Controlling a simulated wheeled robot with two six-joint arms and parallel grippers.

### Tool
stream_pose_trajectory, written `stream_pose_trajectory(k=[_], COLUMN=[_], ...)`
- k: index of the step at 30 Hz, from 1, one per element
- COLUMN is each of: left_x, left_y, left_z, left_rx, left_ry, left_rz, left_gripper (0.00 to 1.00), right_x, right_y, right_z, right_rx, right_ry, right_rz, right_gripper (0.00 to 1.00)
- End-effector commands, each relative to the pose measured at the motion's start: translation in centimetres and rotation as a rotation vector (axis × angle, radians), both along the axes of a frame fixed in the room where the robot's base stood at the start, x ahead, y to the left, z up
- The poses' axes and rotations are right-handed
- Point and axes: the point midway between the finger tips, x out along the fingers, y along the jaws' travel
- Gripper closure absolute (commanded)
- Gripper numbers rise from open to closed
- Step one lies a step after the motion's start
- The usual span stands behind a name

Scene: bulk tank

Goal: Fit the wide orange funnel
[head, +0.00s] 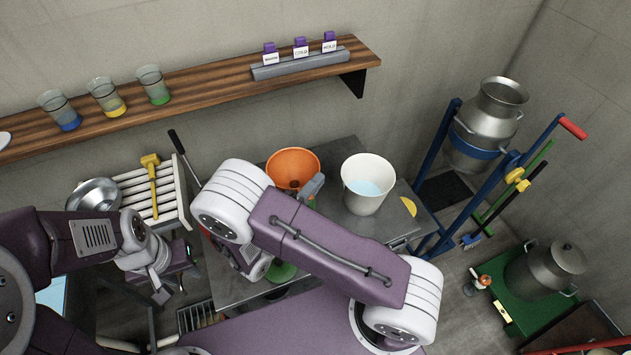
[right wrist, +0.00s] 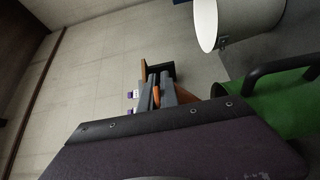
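The wide orange funnel (head: 293,166) is in the head view, mouth up, with a dark hole low inside. It appears over the back of the steel surface (head: 345,215); I cannot tell whether it touches it. My right gripper (head: 311,188) is at its near right rim, partly hidden by my arm. In the right wrist view, the gripper's fingers (right wrist: 160,92) have a strip of orange between them and more orange funnel (right wrist: 187,98) beside them. My left gripper (head: 161,293) hangs at the lower left, away from the funnel; its fingers are too small to judge.
A white bucket (head: 367,184) with pale blue liquid stands right of the funnel. A metal can (head: 485,125) sits in a blue stand; another can (head: 546,268) stands on a green platform (head: 520,305). A wooden shelf (head: 215,88) with cups runs behind. A rack (head: 150,197) is left.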

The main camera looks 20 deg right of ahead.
Motion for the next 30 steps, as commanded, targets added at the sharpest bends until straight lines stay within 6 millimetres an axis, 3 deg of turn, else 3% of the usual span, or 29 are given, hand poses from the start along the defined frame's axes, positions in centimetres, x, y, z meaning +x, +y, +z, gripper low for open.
stream_pose_trajectory(k=[3,9,21,22,24,30], left_x=[0.0,0.0,0.0,0.0,0.0,0.0], left_y=[0.0,0.0,0.0,0.0,0.0,0.0], left_z=[-1.8,-3.8,-4.2,-4.2,-4.2,-4.2], left_rx=[0.000,0.000,0.000,0.000,0.000,0.000], left_ry=[0.000,0.000,0.000,0.000,0.000,0.000], left_rz=[0.000,0.000,0.000,0.000,0.000,0.000], left_gripper=[0.64,0.64,0.64,0.64,0.64,0.64], right_x=[0.0,0.0,0.0,0.0,0.0,0.0], right_y=[0.0,0.0,0.0,0.0,0.0,0.0], right_z=[-2.0,-4.0,-4.4,-4.4,-4.4,-4.4], right_rx=[0.000,0.000,0.000,0.000,0.000,0.000], right_ry=[0.000,0.000,0.000,0.000,0.000,0.000], right_rz=[0.000,0.000,0.000,0.000,0.000,0.000], right_gripper=[1.00,1.00,1.00,0.87,0.70,0.70])
